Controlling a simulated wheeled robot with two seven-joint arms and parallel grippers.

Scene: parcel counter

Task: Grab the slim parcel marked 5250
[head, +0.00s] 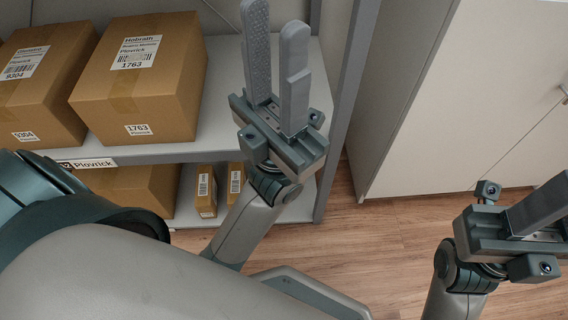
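Two slim brown parcels stand on the lower shelf: a left one (206,192) and a right one (235,181) partly behind my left arm. Each has a white label too small to read, so I cannot tell whether either is marked 5250. My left gripper (276,22) is raised in front of the shelf, fingers pointing up, with a gap between them and nothing held. My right gripper (542,208) is at the right edge, its fingers partly cut off by the frame.
Large boxes marked 1763 (145,85) and 9304 (38,95) stand on the upper shelf (222,110). Another large box (135,187) is below, partly hidden by my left arm. A grey shelf post (347,95) and a white cabinet (465,100) stand to the right, above wooden floor (385,225).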

